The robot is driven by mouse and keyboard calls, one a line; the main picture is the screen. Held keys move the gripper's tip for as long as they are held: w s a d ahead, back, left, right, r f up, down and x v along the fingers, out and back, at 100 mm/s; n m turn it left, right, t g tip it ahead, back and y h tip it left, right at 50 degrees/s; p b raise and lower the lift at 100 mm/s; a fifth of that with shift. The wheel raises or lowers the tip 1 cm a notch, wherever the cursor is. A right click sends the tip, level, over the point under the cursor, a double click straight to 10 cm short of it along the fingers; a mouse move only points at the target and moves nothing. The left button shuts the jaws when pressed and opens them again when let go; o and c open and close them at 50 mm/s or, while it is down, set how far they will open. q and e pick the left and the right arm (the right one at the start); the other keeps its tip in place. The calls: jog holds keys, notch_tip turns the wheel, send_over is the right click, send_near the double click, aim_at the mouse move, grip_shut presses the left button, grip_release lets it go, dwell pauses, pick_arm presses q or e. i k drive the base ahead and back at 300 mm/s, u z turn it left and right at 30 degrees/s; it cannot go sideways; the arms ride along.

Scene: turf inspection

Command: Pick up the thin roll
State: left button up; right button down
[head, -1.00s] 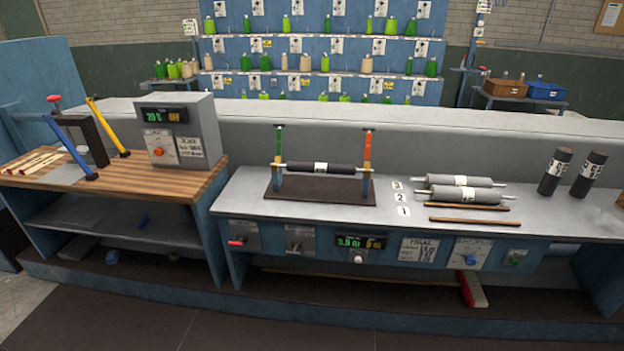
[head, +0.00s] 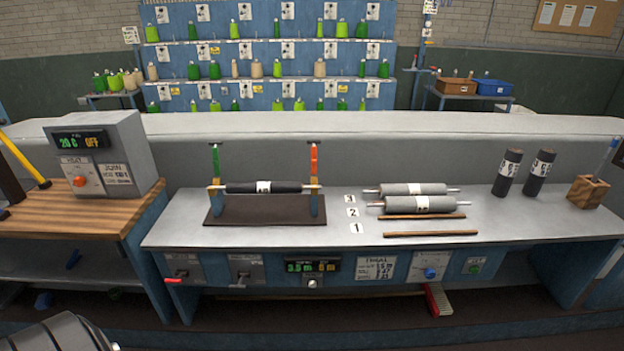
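A slim black roll (head: 283,187) with a white label lies level across a stand. The stand has a dark base (head: 262,212), a green-topped post on the left and an orange-topped post on the right. Two thicker grey rolls (head: 398,188) (head: 402,205) with white labels and metal end pins lie side by side on the bench, right of the number cards. The black roll looks the thinnest of the three. Neither of my grippers shows in the head view.
Two thin brown rods (head: 428,217) (head: 432,234) lie before the grey rolls on the grey bench (head: 520,224). Two dark cylinders (head: 507,174) (head: 539,173) and a wooden block (head: 588,191) stand at right. A heater-like box (head: 108,155) stands on the left wooden bench. Bare bench surrounds the stand.

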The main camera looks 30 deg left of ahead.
aim_at(248, 187)
jog(key=z, duration=0.1)
jog(key=i, duration=0.95)
jog(key=u, duration=0.8)
jog(key=i, duration=0.65)
jog(key=u, duration=0.65)
